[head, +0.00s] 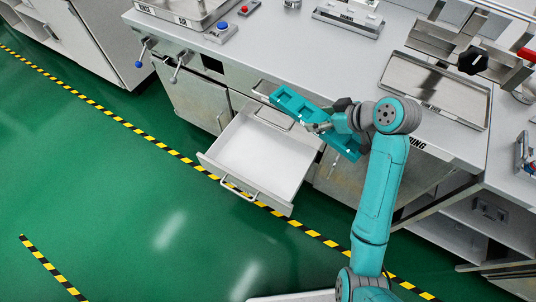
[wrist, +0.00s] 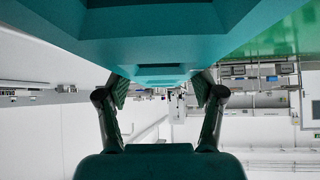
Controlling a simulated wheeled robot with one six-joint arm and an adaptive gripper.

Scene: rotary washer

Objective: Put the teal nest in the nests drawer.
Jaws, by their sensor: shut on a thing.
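The teal nest (head: 291,104) is a long block with square pockets along its face. My gripper (head: 325,127) is shut on it near its middle and holds it tilted, above the back right part of the open drawer. The nest also fills the top of the wrist view (wrist: 160,45), with my gripper's fingers (wrist: 160,95) on either side of its lower part. The nests drawer (head: 250,158) is pulled out from the bench front, and its visible white floor is empty. The nest and my arm hide part of its back right side.
The steel bench (head: 300,62) stands behind the drawer. A shallow steel tray (head: 435,90) lies on the bench at right. Lever handles (head: 178,68) stick out from the bench front at left. The green floor (head: 130,200) in front is clear, with striped yellow-black tape.

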